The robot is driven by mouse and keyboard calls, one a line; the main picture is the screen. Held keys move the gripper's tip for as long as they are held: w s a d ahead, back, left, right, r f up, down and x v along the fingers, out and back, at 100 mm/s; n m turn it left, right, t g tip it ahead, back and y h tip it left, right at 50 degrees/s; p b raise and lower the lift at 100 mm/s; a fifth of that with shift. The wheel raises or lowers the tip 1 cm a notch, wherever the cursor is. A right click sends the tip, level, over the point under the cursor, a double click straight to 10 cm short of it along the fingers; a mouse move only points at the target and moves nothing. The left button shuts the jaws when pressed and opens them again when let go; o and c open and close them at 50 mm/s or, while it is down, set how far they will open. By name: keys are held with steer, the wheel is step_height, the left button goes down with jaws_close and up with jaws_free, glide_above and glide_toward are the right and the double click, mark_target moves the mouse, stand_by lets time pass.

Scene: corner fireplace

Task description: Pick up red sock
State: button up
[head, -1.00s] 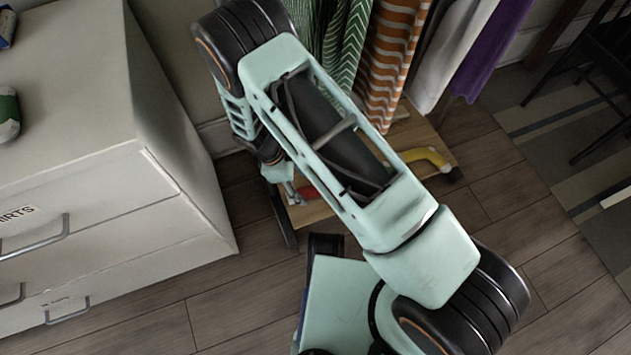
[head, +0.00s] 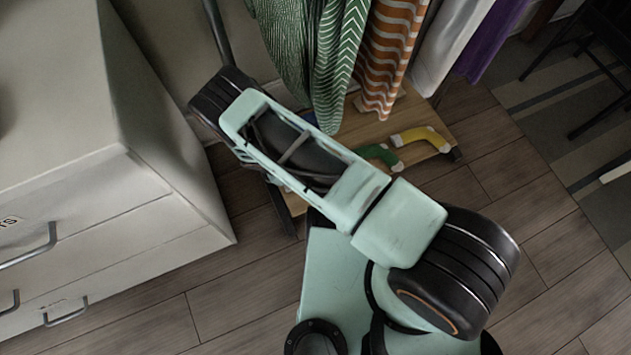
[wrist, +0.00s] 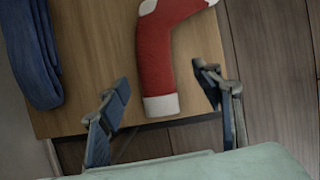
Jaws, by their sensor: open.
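The red sock (wrist: 155,60) with a white cuff, heel patch and toe lies on a wooden board (wrist: 90,119) in the wrist view, cuff near the board's edge. My gripper (wrist: 165,84) is open and empty, with one finger to the left of the sock and the other to its right. I cannot tell how far above the board the fingertips are. In the head view, my arm hides the red sock and my gripper.
Green (head: 383,156) and yellow (head: 421,138) socks lie on the board. Clothes hang above it, including a green patterned garment (head: 300,50). A white dresser (head: 110,220) stands at left.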

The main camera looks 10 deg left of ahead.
steer(key=shift+w+b+x, duration=0.2)
steer(key=shift+b+x, duration=0.3)
steer(key=shift+x, duration=0.7)
steer(key=shift+w+b+x, duration=0.15)
steer(key=shift+b+x, duration=0.35)
steer(key=shift+x, duration=0.65)
steer(key=shift+d+r, duration=0.1)
steer(key=shift+f+b, duration=0.25)
steer(key=shift+b, duration=0.15)
steer(key=shift+c, duration=0.7)
steer(key=c, duration=0.9)
